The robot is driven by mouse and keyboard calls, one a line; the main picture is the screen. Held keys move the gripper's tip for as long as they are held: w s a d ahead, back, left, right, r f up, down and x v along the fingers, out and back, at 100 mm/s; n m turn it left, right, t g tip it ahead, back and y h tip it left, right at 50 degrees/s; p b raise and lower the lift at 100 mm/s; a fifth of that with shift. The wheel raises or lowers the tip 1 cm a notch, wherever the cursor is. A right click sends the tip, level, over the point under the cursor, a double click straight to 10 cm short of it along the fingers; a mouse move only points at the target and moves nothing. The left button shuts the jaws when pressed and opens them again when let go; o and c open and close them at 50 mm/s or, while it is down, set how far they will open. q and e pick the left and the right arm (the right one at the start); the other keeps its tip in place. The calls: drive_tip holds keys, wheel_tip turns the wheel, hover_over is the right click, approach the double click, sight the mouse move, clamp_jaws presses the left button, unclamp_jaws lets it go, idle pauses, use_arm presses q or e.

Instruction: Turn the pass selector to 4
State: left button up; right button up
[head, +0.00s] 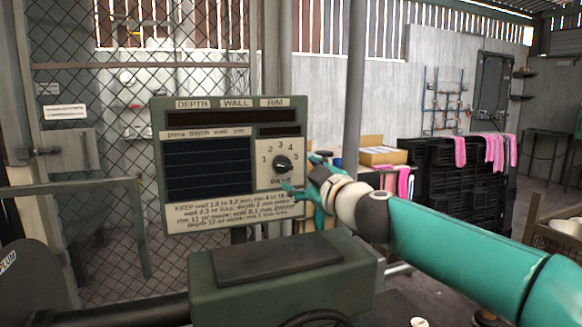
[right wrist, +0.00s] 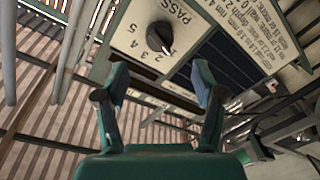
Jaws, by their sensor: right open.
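The pass selector is a black round knob (head: 283,162) on the pale dial plate of a grey-green panel (head: 202,214). Numbers 1 to 5 arc over it. In the right wrist view the knob (right wrist: 158,36) shows beyond the fingertips, near the word PASS. My right gripper (head: 301,173) is open, just right of the knob, with its teal fingers apart. In the right wrist view the gripper (right wrist: 160,82) has nothing between its fingers, and a gap to the knob shows. My left gripper is not in view.
A green machine housing (head: 280,283) with a dark top stands below the panel. A grey post (head: 353,90) rises behind my right arm. Black crates (head: 435,180) with pink cloths and a cardboard box (head: 383,155) stand behind. A mesh fence (head: 80,50) is at left.

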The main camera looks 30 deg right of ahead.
sight(287, 167)
drive_tip(key=w, duration=0.2)
drive_tip(key=w+d+p, duration=0.1)
drive_tip(key=w, duration=0.5)
drive_tip(key=shift+w+d+p, duration=0.15)
drive_tip(key=shift+w+p, duration=0.1)
drive_tip(key=shift+p, duration=0.1)
